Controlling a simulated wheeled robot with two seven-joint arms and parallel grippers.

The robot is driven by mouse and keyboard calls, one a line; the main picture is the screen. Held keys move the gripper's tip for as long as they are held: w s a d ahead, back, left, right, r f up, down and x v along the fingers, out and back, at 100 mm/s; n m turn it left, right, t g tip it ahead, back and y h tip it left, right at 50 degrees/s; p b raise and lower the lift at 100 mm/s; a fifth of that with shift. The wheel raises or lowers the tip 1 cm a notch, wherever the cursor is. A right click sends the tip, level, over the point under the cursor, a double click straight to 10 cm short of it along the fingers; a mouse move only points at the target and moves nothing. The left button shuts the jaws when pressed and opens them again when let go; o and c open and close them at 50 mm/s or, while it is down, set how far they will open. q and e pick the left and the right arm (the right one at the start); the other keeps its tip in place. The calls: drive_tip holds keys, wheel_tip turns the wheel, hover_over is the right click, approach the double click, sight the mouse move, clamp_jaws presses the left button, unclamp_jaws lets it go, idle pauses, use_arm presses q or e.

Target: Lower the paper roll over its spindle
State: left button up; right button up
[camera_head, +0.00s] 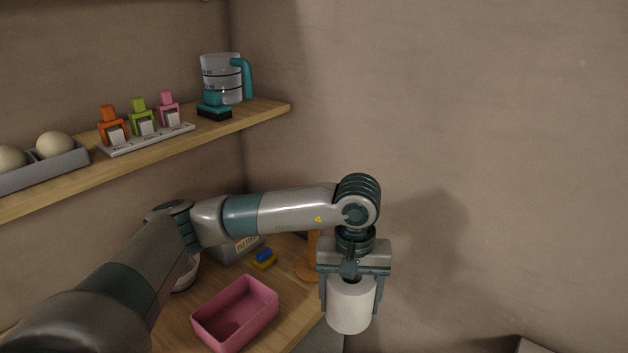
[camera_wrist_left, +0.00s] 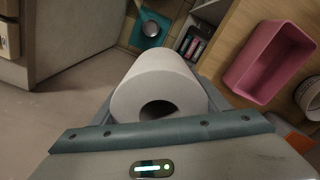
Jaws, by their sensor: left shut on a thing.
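The white paper roll (camera_head: 349,304) hangs upright in my left gripper (camera_head: 351,292), past the right edge of the wooden counter. The gripper's two fingers are shut on the roll's sides. In the left wrist view the roll (camera_wrist_left: 160,75) fills the middle, with its dark core hole facing the camera. A brown upright piece with a rounded base (camera_head: 306,270), which looks like the spindle stand, is on the counter just left of the gripper. The gripper partly hides it, and its top cannot be made out. My right gripper is in neither view.
A pink bin (camera_head: 236,312) stands on the counter left of the roll, with a yellow-and-blue sponge (camera_head: 264,259) behind it. A shelf (camera_head: 245,118) above holds a pitcher (camera_head: 222,78) and several small items. In the left wrist view, a teal square (camera_wrist_left: 150,42) lies beyond the roll.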

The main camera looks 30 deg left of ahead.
use_arm(q)
drive_tip(key=w+a+r+n+p, duration=0.4)
drive_tip(key=w+a+n, duration=0.4)
drive_tip(key=a+n, duration=0.2)
drive_tip(key=w+a+r+n+p, duration=0.5)
drive_tip(key=w+a+r+n, duration=0.2)
drive_tip(key=n, duration=0.7)
drive_tip(key=w+a, duration=0.2)
drive_tip(key=shift+a+n, duration=0.4)
drive_tip(key=shift+w+r, duration=0.1)
drive_tip(key=shift+f+b, duration=1.6)
drive_tip(key=shift+f, duration=0.8)
drive_tip(key=shift+f+b, duration=0.65)
drive_tip(key=shift+f, duration=0.4)
